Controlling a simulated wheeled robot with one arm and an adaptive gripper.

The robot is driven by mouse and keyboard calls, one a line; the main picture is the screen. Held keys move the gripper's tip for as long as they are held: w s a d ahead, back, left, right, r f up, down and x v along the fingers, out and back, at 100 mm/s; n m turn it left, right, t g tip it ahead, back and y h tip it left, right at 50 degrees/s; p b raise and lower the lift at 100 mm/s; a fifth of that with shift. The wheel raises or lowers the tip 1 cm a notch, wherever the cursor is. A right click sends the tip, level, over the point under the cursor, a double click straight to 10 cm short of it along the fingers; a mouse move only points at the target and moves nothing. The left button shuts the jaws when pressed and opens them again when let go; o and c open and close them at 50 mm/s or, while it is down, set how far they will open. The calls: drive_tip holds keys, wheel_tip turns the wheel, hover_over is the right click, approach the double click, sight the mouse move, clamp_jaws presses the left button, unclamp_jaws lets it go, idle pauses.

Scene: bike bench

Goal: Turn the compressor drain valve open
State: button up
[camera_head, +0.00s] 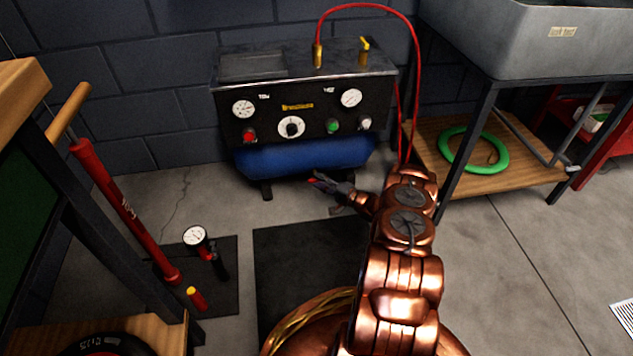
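The compressor (290,105) stands on the floor against the wall, with a black front panel and a blue tank (300,158) below. A yellow-handled valve (364,50) stands upright on its top at the right. I cannot tell from any label which fitting is the drain valve. My copper arm reaches forward from the bottom of the view. My gripper (322,183) is low in front of the tank's right part, near the floor. It is small and seen from behind; a bit of red shows at its tip. Whether its fingers are open or shut is unclear.
A red hose (413,60) loops from a brass fitting on the compressor's top and down its right side. A sink stand (485,100) with a green ring (474,149) is at right. A red pump (120,205) and bench are at left. A dark mat (300,260) lies in front.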

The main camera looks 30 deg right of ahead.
drive_tip(key=shift+x, duration=1.05)
clamp_jaws()
